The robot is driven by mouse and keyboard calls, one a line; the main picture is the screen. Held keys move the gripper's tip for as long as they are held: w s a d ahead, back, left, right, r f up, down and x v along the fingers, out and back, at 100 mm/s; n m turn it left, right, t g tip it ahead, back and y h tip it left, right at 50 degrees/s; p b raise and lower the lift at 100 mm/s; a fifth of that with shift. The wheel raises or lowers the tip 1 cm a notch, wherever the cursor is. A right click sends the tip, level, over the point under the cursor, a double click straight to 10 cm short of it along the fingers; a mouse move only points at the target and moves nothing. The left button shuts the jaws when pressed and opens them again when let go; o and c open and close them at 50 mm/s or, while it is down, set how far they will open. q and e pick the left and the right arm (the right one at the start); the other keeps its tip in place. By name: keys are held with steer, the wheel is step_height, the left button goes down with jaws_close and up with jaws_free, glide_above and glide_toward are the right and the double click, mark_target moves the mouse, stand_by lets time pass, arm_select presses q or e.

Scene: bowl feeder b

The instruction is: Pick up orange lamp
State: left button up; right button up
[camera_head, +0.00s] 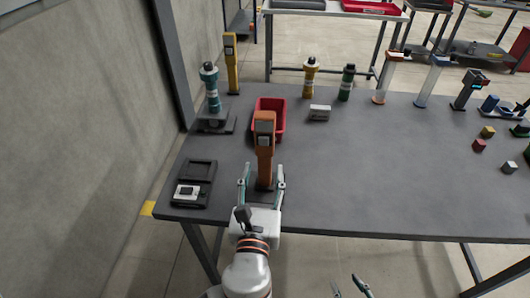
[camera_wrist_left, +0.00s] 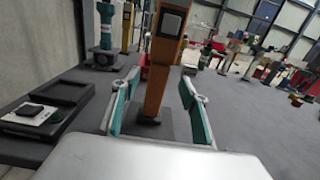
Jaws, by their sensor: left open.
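The orange lamp (camera_head: 264,150) stands upright on the grey table near its front edge, a tall orange post with a pale square panel near the top and a dark base. In the left wrist view the lamp (camera_wrist_left: 163,70) rises between the fingers. My left gripper (camera_head: 264,176) is open, with one teal-padded finger on each side of the lamp's lower post; the fingers look apart from it. It also shows in the left wrist view (camera_wrist_left: 158,98). My right gripper (camera_head: 350,288) shows only partly at the bottom edge of the head view, below the table.
A red bin (camera_head: 270,104) stands just behind the lamp. A black tray with a white device (camera_head: 187,192) lies to the left. A teal bottle on a stand (camera_head: 211,90) and a yellow post (camera_head: 232,65) are at the back left. The table right of the lamp (camera_head: 370,165) is clear.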

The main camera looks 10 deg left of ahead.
mark_target(264, 162)
arm_select(q)
steer(key=w, duration=0.3)
steer(key=shift+w+f, duration=0.15)
steer(key=shift+w, duration=0.35)
steer(key=shift+c, duration=1)
jaws_close()
arm_select(e)
steer(key=shift+w+r, duration=0.35)
steer(key=shift+w, duration=0.05)
arm_select(q)
steer(key=shift+a+r, duration=0.1)
steer(key=shift+r, duration=0.1)
arm_select(e)
steer(key=shift+s, duration=0.1)
